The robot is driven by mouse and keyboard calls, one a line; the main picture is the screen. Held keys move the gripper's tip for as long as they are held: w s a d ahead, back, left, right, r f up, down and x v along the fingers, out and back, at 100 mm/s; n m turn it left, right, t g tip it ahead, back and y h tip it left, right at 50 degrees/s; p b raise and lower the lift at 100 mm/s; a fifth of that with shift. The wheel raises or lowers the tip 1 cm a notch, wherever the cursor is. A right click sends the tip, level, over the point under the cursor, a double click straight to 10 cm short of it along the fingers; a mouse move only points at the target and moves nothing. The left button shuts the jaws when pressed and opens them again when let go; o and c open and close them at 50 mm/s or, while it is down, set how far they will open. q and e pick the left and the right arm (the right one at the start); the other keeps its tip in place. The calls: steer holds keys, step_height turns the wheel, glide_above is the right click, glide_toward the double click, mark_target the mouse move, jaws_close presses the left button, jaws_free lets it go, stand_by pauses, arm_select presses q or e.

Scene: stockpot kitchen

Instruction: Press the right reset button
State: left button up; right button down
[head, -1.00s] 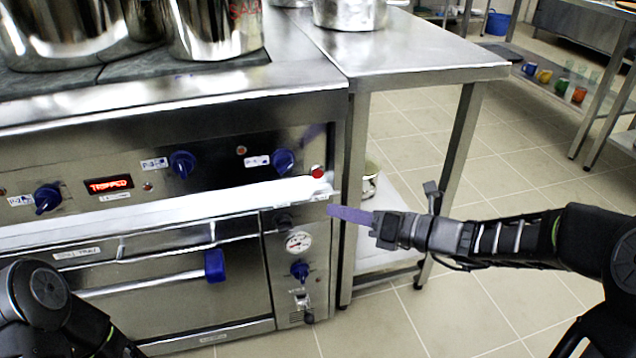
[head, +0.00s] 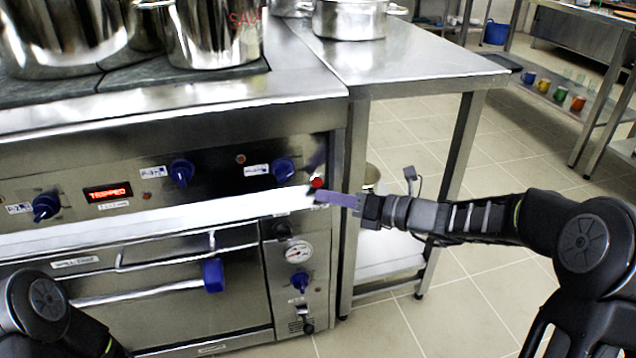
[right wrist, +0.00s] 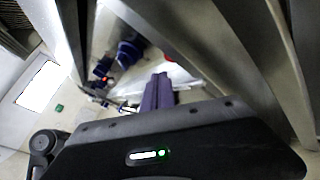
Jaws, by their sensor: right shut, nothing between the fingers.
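The red reset button (head: 317,183) sits at the right end of the stove's control panel, right of the last blue knob. My right gripper (head: 318,196) is shut and empty, its purple fingers pointing left at the panel. In the head view its tips appear just below the button, close to it; I cannot tell whether they touch. In the right wrist view the shut purple fingers (right wrist: 158,92) point toward the panel; a small red spot shows there, too blurred to name. My left arm shows at the lower left, but its gripper is outside the view.
The panel carries several blue knobs (head: 182,172) and a red display reading TRIPPED (head: 107,192). The oven door handle (head: 214,274) and a gauge (head: 298,251) are below. A steel table (head: 420,60) stands to the right. Large pots (head: 215,35) stand on top.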

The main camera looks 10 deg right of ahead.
mark_target(317, 182)
steer(key=shift+w+a, duration=0.1)
steer(key=shift+w, duration=0.45)
steer(key=shift+w, duration=0.1)
stand_by(1.6)
steer(key=shift+w+p, duration=0.35)
steer(key=shift+p, duration=0.1)
steer(key=shift+w, duration=0.15)
stand_by(0.3)
